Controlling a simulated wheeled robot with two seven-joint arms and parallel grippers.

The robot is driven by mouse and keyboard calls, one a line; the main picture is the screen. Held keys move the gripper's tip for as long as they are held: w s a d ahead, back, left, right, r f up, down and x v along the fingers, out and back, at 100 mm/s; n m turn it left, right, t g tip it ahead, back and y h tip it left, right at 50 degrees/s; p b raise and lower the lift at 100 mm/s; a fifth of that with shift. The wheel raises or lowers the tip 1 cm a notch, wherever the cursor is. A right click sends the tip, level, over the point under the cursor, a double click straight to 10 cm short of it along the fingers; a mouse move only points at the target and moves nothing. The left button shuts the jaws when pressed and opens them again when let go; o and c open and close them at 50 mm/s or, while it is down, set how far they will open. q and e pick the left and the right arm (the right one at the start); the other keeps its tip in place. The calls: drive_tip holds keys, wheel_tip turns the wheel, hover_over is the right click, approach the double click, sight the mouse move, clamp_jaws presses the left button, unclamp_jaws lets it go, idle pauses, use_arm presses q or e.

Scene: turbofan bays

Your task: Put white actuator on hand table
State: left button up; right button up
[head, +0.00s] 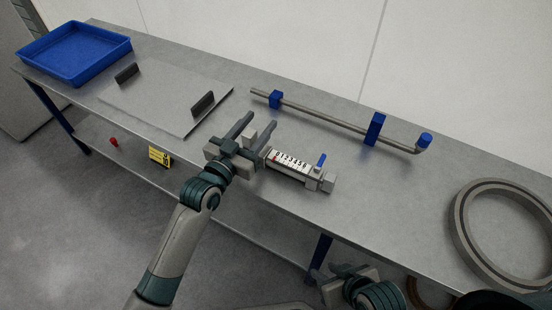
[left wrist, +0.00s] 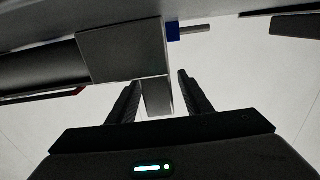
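The white actuator (head: 292,165) lies on the grey metal table (head: 400,190) in the head view. It has a numbered scale on its side and a small blue lever near its right end. My left gripper (head: 254,129) is at its left end, with fingers apart and pointing away over the table. In the left wrist view, a small grey block (left wrist: 157,98) shows between the open fingers, with gaps visible beside it; a larger grey block (left wrist: 122,52) is just beyond. I cannot tell whether the fingers touch the actuator. My right gripper (head: 345,274) is low at the table's front edge, fingertips unclear.
A blue tray (head: 35,58) stands at the far left. A flat metal panel (head: 160,98) with two dark handles lies beside it. A pipe (head: 325,121) with blue fittings lies behind the actuator. A large ring (head: 463,222) is at the right. The table between actuator and ring is clear.

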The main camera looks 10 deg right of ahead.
use_arm(q)
clamp_jaws()
idle(1.2)
drive_tip(key=shift+r, duration=0.1)
